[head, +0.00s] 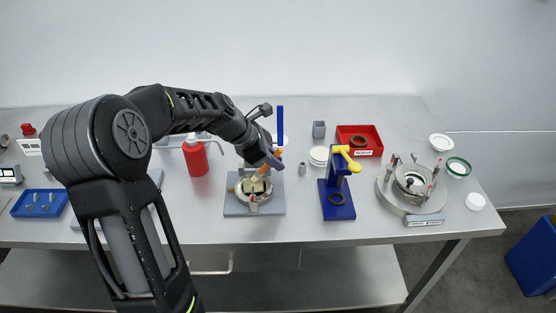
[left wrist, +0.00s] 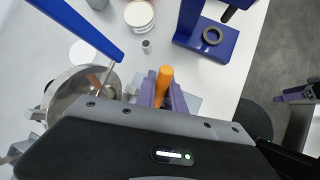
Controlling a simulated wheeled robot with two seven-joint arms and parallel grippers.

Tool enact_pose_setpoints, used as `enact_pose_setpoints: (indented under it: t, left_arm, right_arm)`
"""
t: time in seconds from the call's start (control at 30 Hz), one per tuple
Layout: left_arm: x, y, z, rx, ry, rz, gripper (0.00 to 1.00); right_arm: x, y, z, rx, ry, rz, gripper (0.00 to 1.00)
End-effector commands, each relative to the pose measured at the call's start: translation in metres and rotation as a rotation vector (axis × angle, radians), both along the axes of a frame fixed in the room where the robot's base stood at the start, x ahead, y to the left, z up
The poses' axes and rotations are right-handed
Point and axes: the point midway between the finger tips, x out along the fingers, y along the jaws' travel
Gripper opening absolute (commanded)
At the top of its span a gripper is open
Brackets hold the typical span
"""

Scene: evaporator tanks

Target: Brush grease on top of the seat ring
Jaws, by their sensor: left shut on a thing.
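My left gripper (head: 274,160) has purple fingers and is shut on the orange handle of a brush (left wrist: 164,82). The handle also shows at the fingers in the head view (head: 279,152). The gripper is just above and right of a round metal holder (head: 254,202) on a grey plate (head: 232,209). A pale yellowish part shows inside the holder, partly behind the gripper. I cannot tell the seat ring apart there, nor whether the bristles touch it. My right gripper (left wrist: 292,95) seems to show at the right edge of the left wrist view, too small to read.
A blue stand with a yellow lever (head: 337,195) is right of the plate. A red bottle (head: 195,158), a red bin (head: 378,133) and a round flanged fixture (head: 391,201) are around. The table's front edge is close.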

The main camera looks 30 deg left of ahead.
Motion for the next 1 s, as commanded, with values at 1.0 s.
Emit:
enact_pose_setpoints:
  t: [1.0]
  left_arm:
    - [-0.015,0.027,0.027,0.002,0.005,0.003,0.0]
  right_arm:
    - [0.0,0.0,0.028,0.0,0.0,0.0,0.76]
